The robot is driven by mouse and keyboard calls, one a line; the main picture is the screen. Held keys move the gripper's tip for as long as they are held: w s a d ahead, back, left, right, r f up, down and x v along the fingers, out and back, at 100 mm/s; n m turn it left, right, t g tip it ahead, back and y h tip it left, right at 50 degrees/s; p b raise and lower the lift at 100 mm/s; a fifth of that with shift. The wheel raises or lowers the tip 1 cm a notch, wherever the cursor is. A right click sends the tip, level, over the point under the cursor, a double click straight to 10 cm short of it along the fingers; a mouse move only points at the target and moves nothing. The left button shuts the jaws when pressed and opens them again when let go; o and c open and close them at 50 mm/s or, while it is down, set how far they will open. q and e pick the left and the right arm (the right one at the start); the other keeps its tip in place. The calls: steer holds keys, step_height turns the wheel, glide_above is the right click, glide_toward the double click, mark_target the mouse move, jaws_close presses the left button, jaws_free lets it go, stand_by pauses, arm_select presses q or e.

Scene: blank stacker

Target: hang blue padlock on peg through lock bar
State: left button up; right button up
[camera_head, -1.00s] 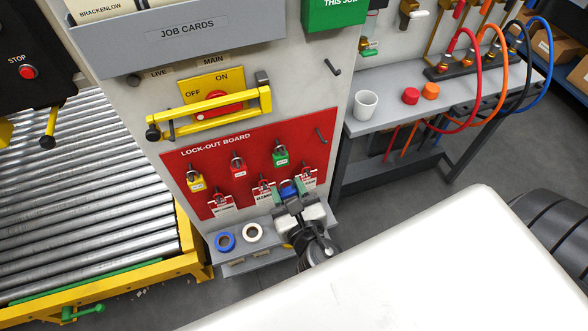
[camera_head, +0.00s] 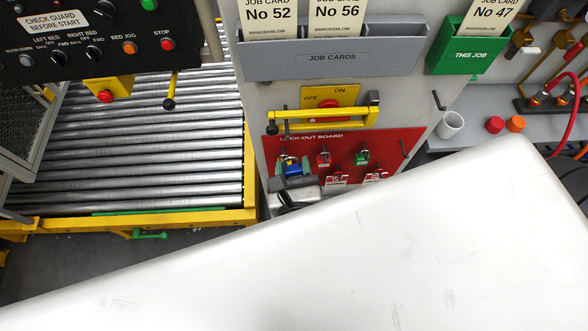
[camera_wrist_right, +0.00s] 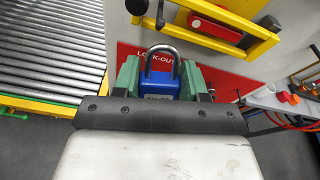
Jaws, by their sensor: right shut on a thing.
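The blue padlock (camera_head: 292,169) is held upright between the green fingers of my right gripper (camera_head: 292,177). In the right wrist view the padlock (camera_wrist_right: 160,85) has its grey shackle pointing up, and the gripper (camera_wrist_right: 160,78) is closed on its body. The yellow lock bar (camera_head: 330,116) lies across the main switch, above and apart from the padlock. A dark peg (camera_wrist_right: 160,14) shows at the bar's left end, just above the shackle in the wrist view. Whether the peg passes through the bar is hard to tell. My left gripper is not in view.
The red lock-out board (camera_head: 400,141) holds red and green padlocks (camera_head: 362,156) and tags. A grey card holder (camera_head: 333,60) is above the switch. The roller conveyor (camera_head: 150,130) is at left. A white cup (camera_head: 450,125) stands on the right bench.

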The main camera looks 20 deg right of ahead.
mark_target(290, 130)
steer(key=shift+r+x, duration=0.15)
steer(key=shift+x, duration=1.2)
steer(key=shift+r+x, duration=0.15)
steer(key=shift+x, duration=1.15)
steer(key=shift+w+d+f+b, duration=0.1)
steer(key=shift+w+d+b, duration=0.05)
steer(key=shift+w+b, duration=0.35)
steer(key=shift+w+f, duration=0.15)
steer(key=shift+w, duration=0.3)
arm_select(q)
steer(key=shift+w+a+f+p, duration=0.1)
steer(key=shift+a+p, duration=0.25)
steer(key=shift+p, duration=0.05)
arm_select(e)
steer(key=shift+w+d+f, duration=0.2)
steer(key=shift+w+f, duration=0.15)
steer(key=shift+f, duration=0.1)
steer(key=o, duration=1)
steer(key=shift+o, duration=0.2)
